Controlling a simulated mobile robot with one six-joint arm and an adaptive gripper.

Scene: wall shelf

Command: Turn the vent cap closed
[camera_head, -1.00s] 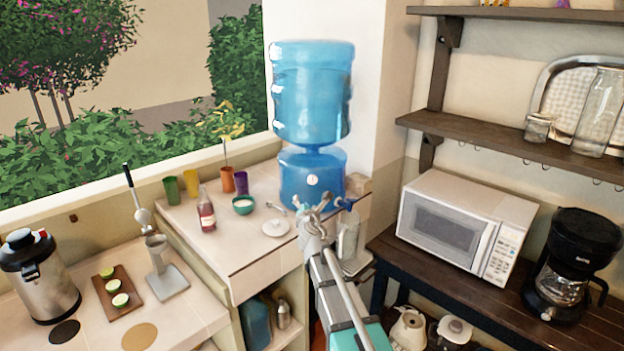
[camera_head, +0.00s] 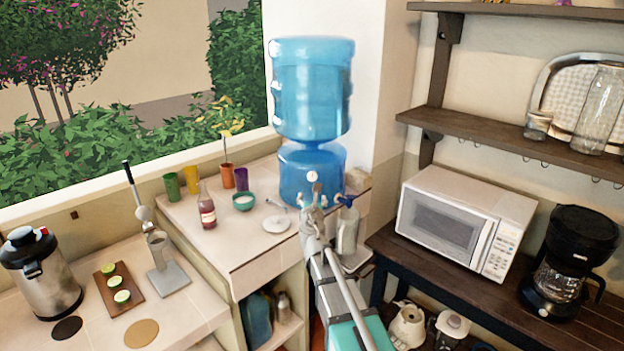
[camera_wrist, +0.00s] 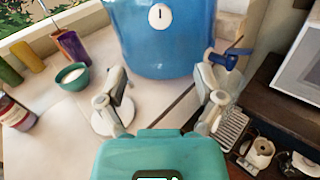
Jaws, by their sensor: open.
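The vent cap (camera_head: 312,177) is a small white disc on the front of the blue water dispenser's lower part (camera_head: 295,180). In the wrist view the cap (camera_wrist: 160,17) is near the top centre, with a short dark upright mark on it. My gripper (camera_head: 310,200) is in front of the dispenser, just below the cap in the head view. In the wrist view my gripper (camera_wrist: 160,82) is open and empty, its two fingers wide apart. The cap is beyond the fingertips, and they do not touch it.
A blue tap (camera_wrist: 230,57) projects at the dispenser's right, close to my right finger. A white saucer (camera_head: 276,224), a teal bowl (camera_head: 243,203) and a red bottle (camera_head: 207,213) stand at the left. A microwave (camera_head: 465,222) is at the right.

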